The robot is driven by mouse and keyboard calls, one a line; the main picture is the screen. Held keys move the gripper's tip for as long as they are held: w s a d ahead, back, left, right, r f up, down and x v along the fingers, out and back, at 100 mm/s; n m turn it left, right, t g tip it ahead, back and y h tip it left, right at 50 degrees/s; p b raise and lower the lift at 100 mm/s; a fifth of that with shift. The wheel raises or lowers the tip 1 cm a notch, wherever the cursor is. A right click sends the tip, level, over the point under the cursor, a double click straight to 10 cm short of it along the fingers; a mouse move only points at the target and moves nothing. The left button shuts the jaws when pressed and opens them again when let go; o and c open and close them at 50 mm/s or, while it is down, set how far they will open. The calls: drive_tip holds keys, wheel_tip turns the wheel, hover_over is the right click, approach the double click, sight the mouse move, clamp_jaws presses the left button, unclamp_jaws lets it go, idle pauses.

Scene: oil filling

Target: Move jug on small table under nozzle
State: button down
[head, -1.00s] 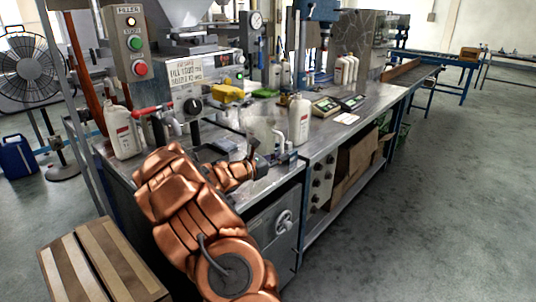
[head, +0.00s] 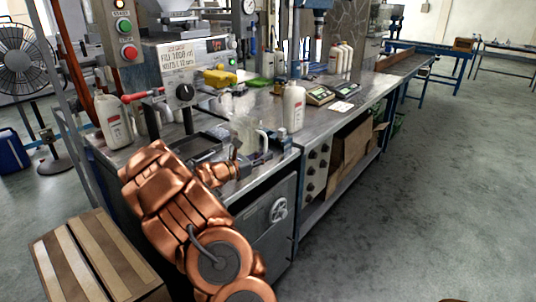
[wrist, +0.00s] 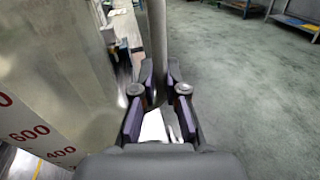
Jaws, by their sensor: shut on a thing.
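The translucent jug (head: 246,132) is at the front of the steel bench, right of the filling machine. In the wrist view its wall with red numbers (wrist: 50,95) fills the left side. My gripper (head: 262,152) is at the jug's right side. In the wrist view my gripper (wrist: 160,92) is shut around the upright grey jug handle (wrist: 157,45). The head view does not show clearly whether the jug's base touches the bench. A dark spout, seemingly the nozzle (head: 188,121), hangs below the machine's dial. A dark tray-like stand (head: 203,146) is below it.
A white bottle (head: 293,107) stands to the right of the jug and another (head: 112,121) to the left of the machine. Scales (head: 320,95) sit farther right. A striped box (head: 90,262) is at lower left. The floor at right is clear.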

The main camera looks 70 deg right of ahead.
drive_tip(key=shift+w+a+r+p, duration=0.1)
drive_tip(key=shift+w+a+p, duration=0.05)
drive_tip(key=shift+w+a, duration=0.7)
drive_tip(key=shift+w+a+p, duration=0.1)
drive_tip(key=shift+w+a, duration=0.5)
drive_tip(key=shift+w, duration=0.45)
drive_tip(key=shift+w+a+r+p, duration=0.1)
drive_tip(key=shift+w+a+p, duration=0.05)
drive_tip(key=shift+w+a, duration=0.7)
drive_tip(key=shift+w+d+f, duration=0.1)
drive_tip(key=shift+f, duration=0.15)
drive_tip(key=c, duration=1.1)
unclamp_jaws()
drive_tip(key=shift+c, duration=0.2)
drive_tip(key=v, duration=1.2)
